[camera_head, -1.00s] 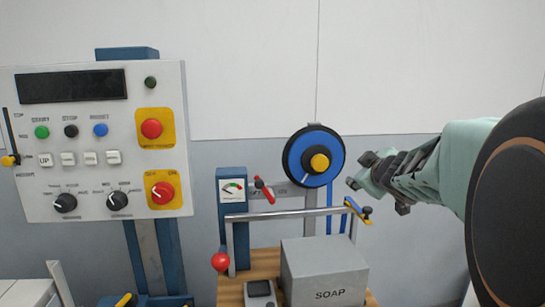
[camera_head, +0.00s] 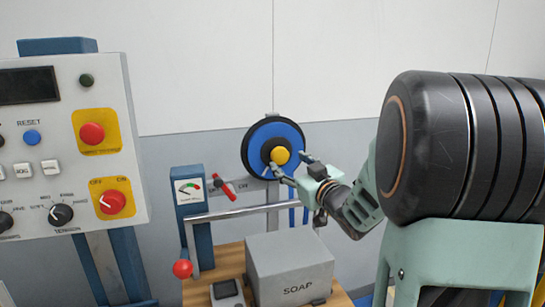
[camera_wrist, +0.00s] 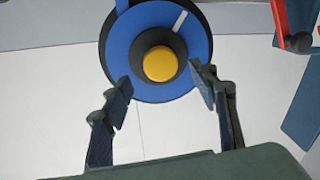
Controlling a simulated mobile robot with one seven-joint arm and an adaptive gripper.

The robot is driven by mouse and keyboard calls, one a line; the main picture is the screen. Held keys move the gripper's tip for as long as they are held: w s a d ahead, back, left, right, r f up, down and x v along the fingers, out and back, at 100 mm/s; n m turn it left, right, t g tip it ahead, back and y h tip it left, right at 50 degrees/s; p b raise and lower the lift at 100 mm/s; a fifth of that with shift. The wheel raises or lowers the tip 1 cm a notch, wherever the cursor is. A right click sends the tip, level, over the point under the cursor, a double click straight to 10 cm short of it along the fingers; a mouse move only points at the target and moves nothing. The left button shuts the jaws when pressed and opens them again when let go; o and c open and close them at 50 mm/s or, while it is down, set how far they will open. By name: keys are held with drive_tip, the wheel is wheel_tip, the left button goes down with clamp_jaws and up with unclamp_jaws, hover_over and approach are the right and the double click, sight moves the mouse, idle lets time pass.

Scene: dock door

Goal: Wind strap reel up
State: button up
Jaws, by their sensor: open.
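The strap reel (camera_head: 262,136) is a blue disc with a black rim, a dark hub and a yellow centre knob (camera_head: 280,155), mounted upright at the wall. A white line marks its face. My gripper (camera_head: 290,165) is open in front of the reel's lower right, its fingers pointing at the knob. In the wrist view the reel (camera_wrist: 196,48) fills the top middle, and the knob (camera_wrist: 160,63) lies beyond and between the two spread fingertips of my gripper (camera_wrist: 160,88). The fingers look apart from the knob. The blue strap (camera_head: 305,215) hangs below, partly hidden by my gripper.
A grey SOAP box (camera_head: 290,265) stands on the wooden top below the reel. A metal bar (camera_head: 235,212) with a red ball (camera_head: 182,269) runs in front. A red lever (camera_head: 222,188) and gauge (camera_head: 188,190) are left of the reel. A control panel (camera_head: 60,190) stands farther left.

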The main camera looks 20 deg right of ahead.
sight(281, 156)
drive_tip(key=shift+w+a, duration=0.15)
drive_tip(key=shift+w, duration=1.25)
drive_tip(key=shift+w+a, duration=0.15)
drive_tip(key=shift+w, duration=1.2)
drive_tip(key=shift+c, duration=0.6)
clamp_jaws()
